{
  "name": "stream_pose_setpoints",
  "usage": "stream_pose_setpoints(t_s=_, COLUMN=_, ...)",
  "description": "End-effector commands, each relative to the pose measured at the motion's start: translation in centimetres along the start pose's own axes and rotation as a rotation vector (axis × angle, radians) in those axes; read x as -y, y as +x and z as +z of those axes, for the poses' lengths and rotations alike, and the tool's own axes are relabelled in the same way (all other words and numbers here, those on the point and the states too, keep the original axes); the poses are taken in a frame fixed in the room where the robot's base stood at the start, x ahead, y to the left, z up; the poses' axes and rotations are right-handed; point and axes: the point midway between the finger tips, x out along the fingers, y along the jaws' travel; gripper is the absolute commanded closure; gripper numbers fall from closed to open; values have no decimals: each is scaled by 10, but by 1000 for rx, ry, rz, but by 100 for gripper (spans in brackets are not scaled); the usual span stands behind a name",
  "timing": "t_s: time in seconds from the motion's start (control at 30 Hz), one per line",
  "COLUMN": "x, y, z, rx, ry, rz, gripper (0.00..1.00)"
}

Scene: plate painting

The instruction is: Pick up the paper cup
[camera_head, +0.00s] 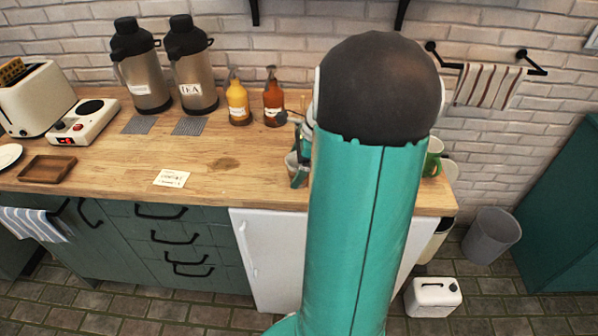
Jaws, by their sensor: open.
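My teal arm rises through the middle of the view and hides much of the right part of the counter. My gripper (298,172) shows only in part at the left edge of my arm, low over the wooden counter (240,180). Its jaws are open. A small pale brownish shape beside the gripper (290,161) may be the paper cup, but it is mostly covered. I cannot tell whether it lies between the fingers or touches them.
Yellow (237,103) and orange (273,103) bottles stand at the back, left of my arm. Two flasks (143,75) (195,75) stand further left. A green mug (432,160) shows right of my arm. A card (172,178) lies near the front edge; the counter around it is mostly clear.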

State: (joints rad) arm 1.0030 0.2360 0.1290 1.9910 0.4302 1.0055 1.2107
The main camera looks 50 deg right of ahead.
Motion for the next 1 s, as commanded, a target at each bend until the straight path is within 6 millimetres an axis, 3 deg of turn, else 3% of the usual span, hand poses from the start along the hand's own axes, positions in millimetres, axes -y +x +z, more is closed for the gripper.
stream_pose_setpoints(t_s=0.13, x=0, y=0, z=0, rx=0, ry=0, rz=0, gripper=17)
stream_pose_setpoints(t_s=0.3, x=0, y=0, z=0, rx=0, ry=0, rz=0, gripper=50)
stream_pose_setpoints(t_s=0.37, x=0, y=0, z=0, rx=0, ry=0, rz=0, gripper=59)
stream_pose_setpoints(t_s=0.77, x=0, y=-3, z=1, rx=0, ry=-1, rz=0, gripper=60)
stream_pose_setpoints(t_s=1.0, x=1, y=-23, z=10, rx=0, ry=-1, rz=-2, gripper=60)
